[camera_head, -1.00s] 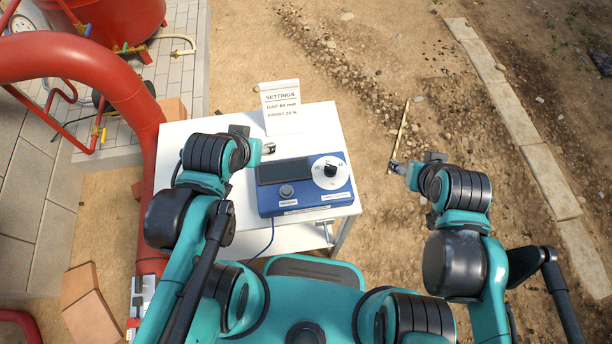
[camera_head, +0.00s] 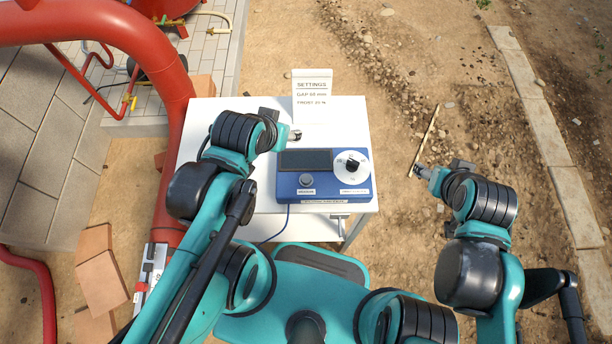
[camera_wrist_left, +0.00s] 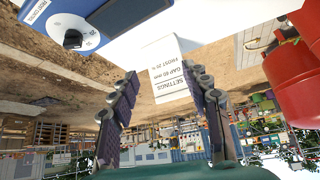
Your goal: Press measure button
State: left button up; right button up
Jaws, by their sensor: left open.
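A blue measuring box (camera_head: 325,197) with a dark blank screen (camera_head: 306,160) sits on the white table. Its round grey measure button (camera_head: 306,180) is at the front left, above a small label. A white dial with a black knob (camera_head: 352,166) is at its right. My left gripper (camera_head: 295,136) is over the table, just behind the box's left part and apart from the button. In the left wrist view its two fingers (camera_wrist_left: 160,95) are spread with nothing between them. My right gripper (camera_head: 420,171) is right of the table over bare ground; its fingers are too small to judge.
A white settings card (camera_head: 311,90) stands at the back of the white table (camera_head: 200,125), reading gap and frost values. A thick red pipe (camera_head: 172,100) runs along the table's left side. Bricks (camera_head: 102,283) lie at the lower left. Open dirt lies to the right.

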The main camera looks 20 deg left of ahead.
aim_at(305, 178)
jog(key=k+l+u, duration=0.15)
jog(key=l+u, duration=0.25)
jog(key=k+l+u, duration=0.2)
jog(key=u, duration=0.2)
jog(key=k+l+u, duration=0.2)
jog(key=u, duration=0.2)
